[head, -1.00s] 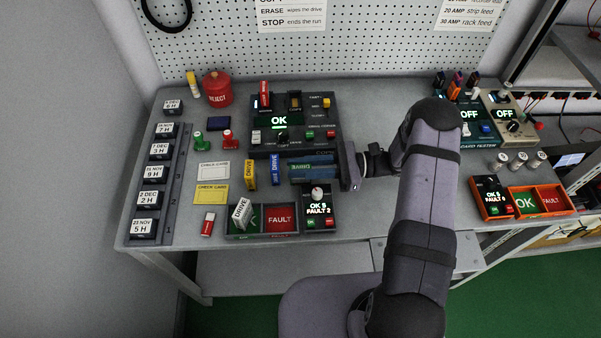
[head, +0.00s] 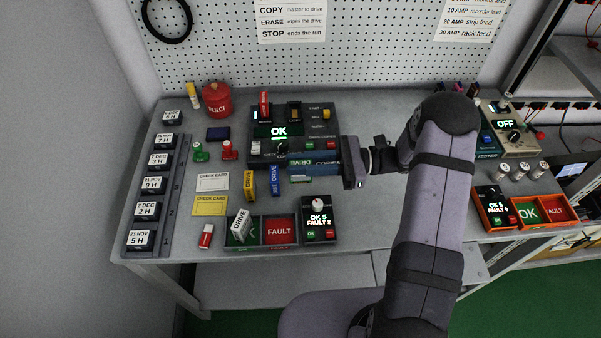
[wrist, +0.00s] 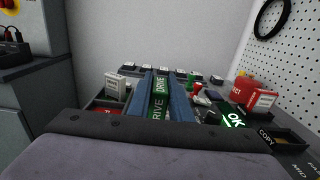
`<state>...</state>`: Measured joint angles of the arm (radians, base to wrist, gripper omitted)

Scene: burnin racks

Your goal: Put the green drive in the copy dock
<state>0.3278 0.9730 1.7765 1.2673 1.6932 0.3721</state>
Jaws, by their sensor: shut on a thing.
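My gripper (head: 308,164) reaches in from the right, its blue fingers shut on the green drive (wrist: 158,102). In the wrist view the drive shows between both fingers, with DRIVE lettering on its face. In the head view the fingers partly hide it. The gripper is just in front of the copy dock (head: 257,153), a dark unit with a lit OK display. A red drive (head: 264,103) stands in the dock's left slot. The slot to its right (head: 295,112), marked COPY, holds no drive that I can see. The held drive is apart from that slot.
A yellow drive (head: 249,184) and a blue drive (head: 275,181) stand left of my gripper. A white drive (head: 239,223) leans in the OK side of the tray, beside FAULT (head: 280,231). A tester (head: 320,215) stands in front. A red reject pot (head: 217,99) is at the back left.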

